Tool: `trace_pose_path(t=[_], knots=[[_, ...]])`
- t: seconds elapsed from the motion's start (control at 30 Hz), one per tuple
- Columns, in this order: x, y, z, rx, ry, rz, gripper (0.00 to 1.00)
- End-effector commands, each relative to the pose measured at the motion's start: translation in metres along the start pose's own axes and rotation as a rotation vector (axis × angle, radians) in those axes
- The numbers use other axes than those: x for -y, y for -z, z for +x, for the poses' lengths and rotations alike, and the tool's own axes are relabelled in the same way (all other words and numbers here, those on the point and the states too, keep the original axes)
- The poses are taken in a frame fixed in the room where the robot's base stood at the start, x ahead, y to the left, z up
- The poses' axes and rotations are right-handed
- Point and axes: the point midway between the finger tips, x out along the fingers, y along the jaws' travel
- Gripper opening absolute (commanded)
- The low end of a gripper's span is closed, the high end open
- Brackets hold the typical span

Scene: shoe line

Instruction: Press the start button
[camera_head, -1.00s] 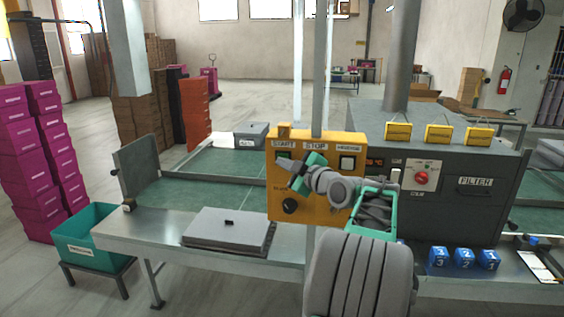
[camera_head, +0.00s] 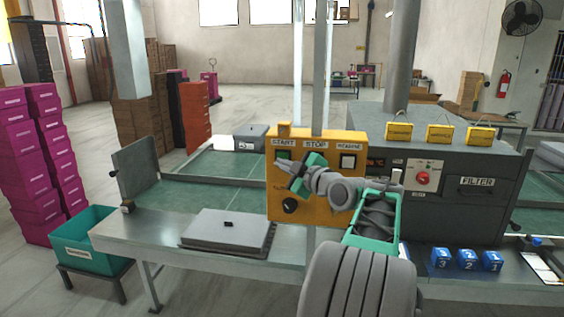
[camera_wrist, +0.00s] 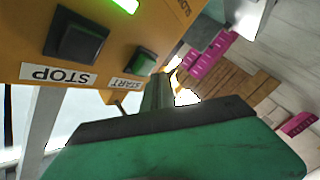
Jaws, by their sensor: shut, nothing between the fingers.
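The yellow control box (camera_head: 318,205) stands at the back of the line, with START, STOP and other labels. The green start button (camera_wrist: 146,62) sits above the START label in the upside-down wrist view; in the head view the start button (camera_head: 284,154) shows just above my gripper. The dark stop button (camera_wrist: 78,42) is beside it. My gripper (camera_head: 291,172) is in front of the box's left half, fingers pointing at the panel. In the wrist view its closed fingers (camera_wrist: 158,88) are empty and appear close to the start button. I cannot tell whether they touch it.
A black knob (camera_head: 290,205) is low on the box, and a lit green indicator (camera_wrist: 126,4) shows in the wrist view. The dark grey filter machine (camera_head: 455,215) stands to the right. A flat grey plate (camera_head: 225,230) lies on the metal table to the left.

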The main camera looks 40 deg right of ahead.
Motion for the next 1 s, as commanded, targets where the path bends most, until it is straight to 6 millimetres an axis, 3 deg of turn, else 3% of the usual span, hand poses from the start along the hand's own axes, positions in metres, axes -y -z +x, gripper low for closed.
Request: trace_pose_path(t=[0.6,1.0], knots=[[0.027,0.023,-0.034,-0.001,-0.001,-0.001,0.00],[0.025,0.025,-0.035,0.000,0.000,0.001,0.00]])
